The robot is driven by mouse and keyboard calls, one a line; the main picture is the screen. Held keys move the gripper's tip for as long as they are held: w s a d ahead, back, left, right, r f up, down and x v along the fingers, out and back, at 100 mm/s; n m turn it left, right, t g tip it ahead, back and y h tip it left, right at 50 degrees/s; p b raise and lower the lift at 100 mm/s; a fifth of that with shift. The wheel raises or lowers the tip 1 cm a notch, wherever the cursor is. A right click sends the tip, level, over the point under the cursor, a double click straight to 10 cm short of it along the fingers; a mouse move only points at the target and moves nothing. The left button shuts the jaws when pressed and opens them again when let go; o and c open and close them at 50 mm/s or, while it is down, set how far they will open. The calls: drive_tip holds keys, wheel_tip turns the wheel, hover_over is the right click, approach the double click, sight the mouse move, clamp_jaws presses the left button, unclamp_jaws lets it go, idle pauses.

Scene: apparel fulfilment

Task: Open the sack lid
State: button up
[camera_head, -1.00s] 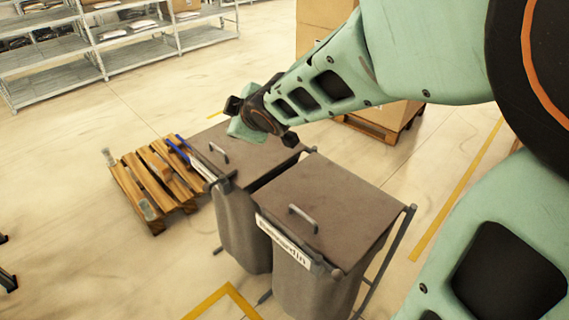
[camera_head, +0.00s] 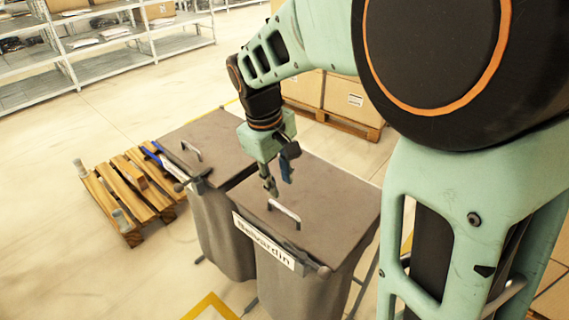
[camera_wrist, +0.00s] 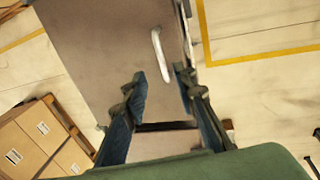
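Two grey sacks with flat brown lids stand side by side. The nearer sack (camera_head: 265,275) has a white label reading something like "Belvardin", and its lid (camera_head: 325,205) is shut, with a light metal handle (camera_head: 284,212). The other sack's lid (camera_head: 208,140) is also shut, with its own handle (camera_head: 191,150). My gripper (camera_head: 277,185) points down above the nearer lid, just behind its handle. In the wrist view the fingers (camera_wrist: 160,92) are apart with nothing between them, and the handle (camera_wrist: 158,55) lies ahead of the fingertips, not touched.
Cardboard boxes (camera_head: 343,97) on a pallet stand behind. Metal shelves (camera_head: 75,65) are at the back left. Open floor with yellow lines surrounds the sacks.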

sight(286, 210)
drive_tip(key=f, duration=0.3)
drive_tip(key=w+d+f, duration=0.1)
drive_tip(key=f, duration=0.6)
drive_tip(key=shift+w+d+f, duration=0.2)
drive_tip(key=shift+w, duration=0.05)
clamp_jaws()
